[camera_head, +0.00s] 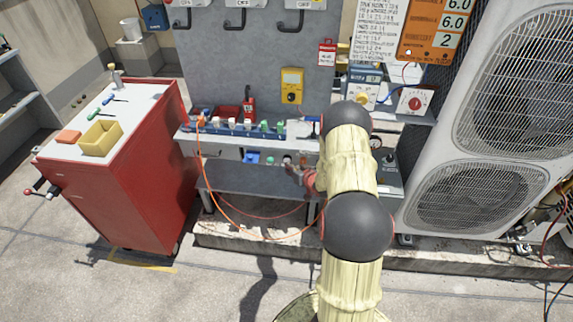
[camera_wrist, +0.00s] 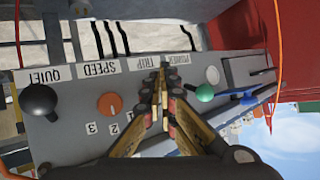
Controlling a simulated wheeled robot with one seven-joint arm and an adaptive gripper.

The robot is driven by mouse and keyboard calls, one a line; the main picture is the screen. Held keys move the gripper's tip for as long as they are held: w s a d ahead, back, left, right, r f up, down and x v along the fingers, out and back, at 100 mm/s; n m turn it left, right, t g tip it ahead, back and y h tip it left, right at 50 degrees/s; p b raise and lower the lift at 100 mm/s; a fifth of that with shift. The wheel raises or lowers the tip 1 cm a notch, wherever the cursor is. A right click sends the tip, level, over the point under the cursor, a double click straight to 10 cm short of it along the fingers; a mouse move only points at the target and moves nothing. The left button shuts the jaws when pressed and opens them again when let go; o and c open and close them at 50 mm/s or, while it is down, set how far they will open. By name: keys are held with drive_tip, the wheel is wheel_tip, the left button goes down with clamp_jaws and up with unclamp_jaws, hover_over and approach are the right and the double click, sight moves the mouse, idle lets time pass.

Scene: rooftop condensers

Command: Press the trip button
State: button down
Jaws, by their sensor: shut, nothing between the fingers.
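The control panel (camera_wrist: 75,120) fills the wrist view, with labels reading QUIET, SPEED, TRIP and one more, partly covered. My gripper (camera_wrist: 160,78) is shut and empty, with its fingertips over the panel just beside the TRIP label (camera_wrist: 146,63). The trip button itself cannot be made out; the fingers cover the area by that label. I cannot tell whether the fingertips touch the panel. In the head view my gripper (camera_head: 299,170) is small, at the front of the grey bench (camera_head: 225,146), partly hidden by my arm.
A red cabinet (camera_head: 135,170) stands left of the bench, a condenser (camera_head: 490,130) right. An orange cable (camera_head: 225,205) hangs in front.

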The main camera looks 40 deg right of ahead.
drive_tip(key=shift+s+a, duration=0.2)
drive_tip(key=shift+a, duration=0.05)
drive_tip(key=s+a+p, duration=0.1)
drive_tip(key=s+a, duration=0.3)
drive_tip(key=shift+a, duration=0.3)
idle(0.5)
idle(0.6)
